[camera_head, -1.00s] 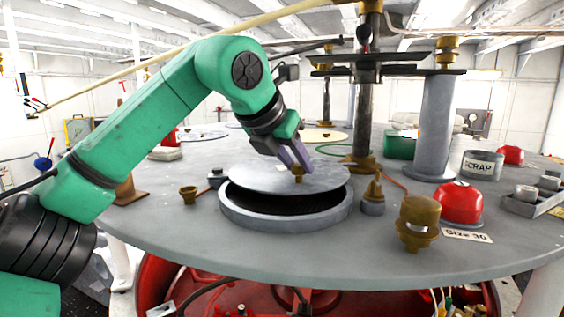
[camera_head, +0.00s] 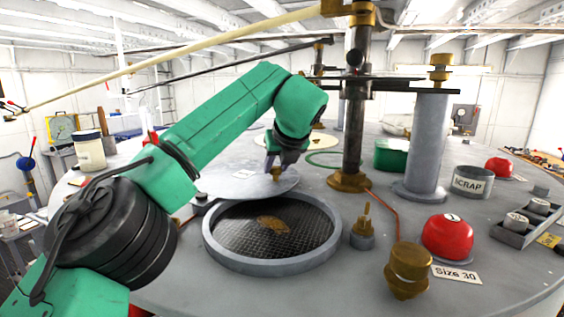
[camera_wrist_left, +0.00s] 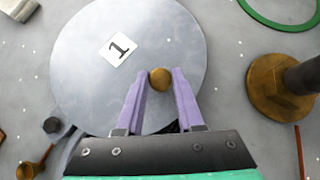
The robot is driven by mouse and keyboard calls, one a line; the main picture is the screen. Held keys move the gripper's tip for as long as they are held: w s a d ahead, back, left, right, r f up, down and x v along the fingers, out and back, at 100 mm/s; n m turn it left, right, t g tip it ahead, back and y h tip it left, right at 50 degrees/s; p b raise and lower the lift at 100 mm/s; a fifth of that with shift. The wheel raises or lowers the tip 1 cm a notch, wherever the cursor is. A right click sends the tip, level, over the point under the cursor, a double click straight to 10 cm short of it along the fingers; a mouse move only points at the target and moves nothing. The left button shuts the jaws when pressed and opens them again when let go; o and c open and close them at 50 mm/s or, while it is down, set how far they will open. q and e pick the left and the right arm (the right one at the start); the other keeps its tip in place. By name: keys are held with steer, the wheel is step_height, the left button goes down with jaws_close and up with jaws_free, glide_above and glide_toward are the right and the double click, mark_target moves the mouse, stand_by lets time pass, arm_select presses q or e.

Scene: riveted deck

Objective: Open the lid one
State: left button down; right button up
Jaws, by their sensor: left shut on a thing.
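The lid one (camera_head: 222,181) is a round grey metal disc with a brass knob and a white label. In the left wrist view its label reads 1 (camera_wrist_left: 119,48) and the brass knob (camera_wrist_left: 160,78) sits between the purple fingertips. My left gripper (camera_head: 273,163) is shut on the knob, behind the round opening (camera_head: 212,247). The opening has a raised grey rim and a dark mesh inside with a brown patch. The lid is off most of the opening, to its back left. I cannot tell whether it hangs or rests there. My right gripper is out of view.
A brass-footed post (camera_head: 354,110) stands behind the opening at the right. A brass fitting (camera_head: 362,235), a brass cap (camera_head: 408,268) and a red dome (camera_head: 447,236) stand to its right. A grey pillar (camera_head: 427,145), a scrap can (camera_head: 470,184) and a tray (camera_head: 515,235) are farther right.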

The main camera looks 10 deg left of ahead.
arm_select(q)
steer(key=shift+w+a+f+n+y, duration=0.1)
steer(key=shift+w+a+n+y, duration=0.2)
steer(key=shift+w+a+n, duration=0.25)
steer(key=c, duration=0.5)
jaws_free()
